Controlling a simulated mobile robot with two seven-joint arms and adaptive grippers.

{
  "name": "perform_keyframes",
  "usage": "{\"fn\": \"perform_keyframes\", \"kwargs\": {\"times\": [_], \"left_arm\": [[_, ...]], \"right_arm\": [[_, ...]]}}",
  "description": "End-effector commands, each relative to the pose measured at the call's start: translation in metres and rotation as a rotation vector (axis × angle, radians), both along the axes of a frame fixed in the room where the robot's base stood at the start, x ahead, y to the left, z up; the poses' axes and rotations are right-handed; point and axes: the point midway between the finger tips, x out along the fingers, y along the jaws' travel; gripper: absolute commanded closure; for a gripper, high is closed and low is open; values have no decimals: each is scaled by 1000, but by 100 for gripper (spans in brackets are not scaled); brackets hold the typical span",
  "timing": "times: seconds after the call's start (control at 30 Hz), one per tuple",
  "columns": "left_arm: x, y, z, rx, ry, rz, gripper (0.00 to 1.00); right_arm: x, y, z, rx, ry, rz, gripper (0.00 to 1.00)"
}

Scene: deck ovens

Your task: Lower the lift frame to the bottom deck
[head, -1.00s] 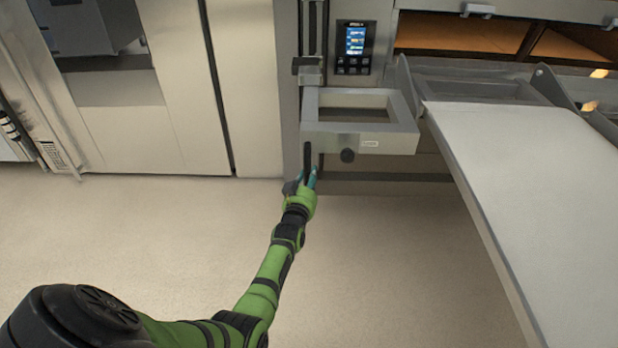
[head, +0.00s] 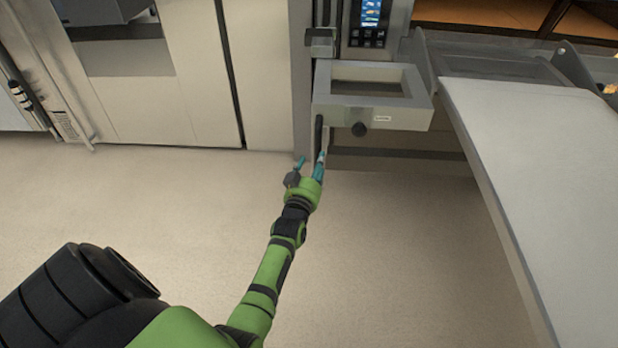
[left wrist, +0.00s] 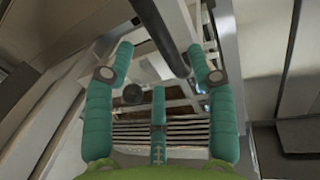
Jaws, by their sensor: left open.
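The lift frame (head: 400,112) is a grey rectangular frame with an open middle, at the front of the ovens below the control panel. A black upright handle (head: 318,132) sits at its left front corner, and a round black knob (head: 359,129) is on its front face. My left gripper (head: 310,162) is open and empty, just below and in front of the handle. In the left wrist view, my left gripper (left wrist: 160,62) shows spread teal fingers; the black handle (left wrist: 158,32) crosses ahead of them, apart from a grip. My right gripper is not in view.
A control panel (head: 369,20) is above the frame, beside a vertical column. A long pale loader board (head: 540,160) slopes along the right. Pale cabinets (head: 190,90) stand on the left. The floor (head: 150,210) around my left arm is clear.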

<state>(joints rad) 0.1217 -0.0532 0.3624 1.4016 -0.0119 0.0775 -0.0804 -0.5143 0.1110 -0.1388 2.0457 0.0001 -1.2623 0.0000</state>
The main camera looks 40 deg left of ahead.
Motion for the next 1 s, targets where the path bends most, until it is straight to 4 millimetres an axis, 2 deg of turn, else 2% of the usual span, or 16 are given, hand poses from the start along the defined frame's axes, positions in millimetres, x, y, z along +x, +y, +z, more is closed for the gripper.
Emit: {"fn": "perform_keyframes", "kwargs": {"times": [0.1, 0.33, 1.0], "left_arm": [[-22, -9, -1, -1, 2, 0, 44], [-46, -17, 0, 0, 0, 0, 44], [-50, -20, -3, -1, 17, -9, 44]], "right_arm": [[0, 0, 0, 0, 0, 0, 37], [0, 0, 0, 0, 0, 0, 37], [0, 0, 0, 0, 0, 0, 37]]}}
